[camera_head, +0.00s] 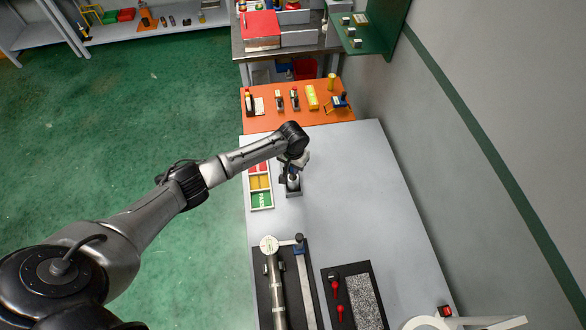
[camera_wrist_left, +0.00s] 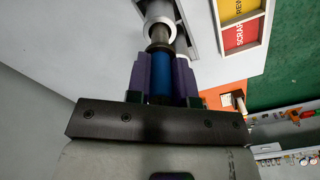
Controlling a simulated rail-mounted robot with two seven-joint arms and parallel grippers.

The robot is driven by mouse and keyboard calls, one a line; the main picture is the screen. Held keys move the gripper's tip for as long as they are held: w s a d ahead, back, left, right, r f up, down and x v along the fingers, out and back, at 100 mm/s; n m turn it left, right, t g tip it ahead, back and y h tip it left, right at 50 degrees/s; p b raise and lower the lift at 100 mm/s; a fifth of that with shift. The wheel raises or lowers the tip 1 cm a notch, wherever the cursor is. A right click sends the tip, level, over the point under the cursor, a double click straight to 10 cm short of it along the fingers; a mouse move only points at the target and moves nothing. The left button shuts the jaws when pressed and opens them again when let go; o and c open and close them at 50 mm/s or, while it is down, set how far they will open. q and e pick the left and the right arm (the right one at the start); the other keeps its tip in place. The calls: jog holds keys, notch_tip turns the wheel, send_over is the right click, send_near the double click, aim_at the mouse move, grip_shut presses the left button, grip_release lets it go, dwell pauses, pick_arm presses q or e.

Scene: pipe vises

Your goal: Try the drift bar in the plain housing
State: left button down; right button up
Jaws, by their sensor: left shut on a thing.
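My left gripper (camera_head: 292,168) is over the grey table, at a small upright fixture (camera_head: 293,187) beside the label tray. In the left wrist view my gripper (camera_wrist_left: 163,82) is shut on a blue-handled bar (camera_wrist_left: 160,72), which I take to be the drift bar. The bar's metal end (camera_wrist_left: 159,36) points at a pale round ring (camera_wrist_left: 158,20) on a grey block, probably the plain housing. The end overlaps the ring's opening in the view; how deep it sits, I cannot tell. My right gripper is not in view.
A tray (camera_head: 270,206) with red, yellow and green sections stands just left of the fixture. An orange bench (camera_head: 290,121) holds several small items.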

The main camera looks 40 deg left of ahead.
pick_arm(q)
notch_tip(320, 180, up, 9)
jog(key=shift+w+f, duration=0.1)
jog(key=shift+r, duration=0.5)
jog(key=shift+r+p, duration=0.3)
jog(key=shift+p, duration=0.5)
jog(key=shift+f, duration=0.1)
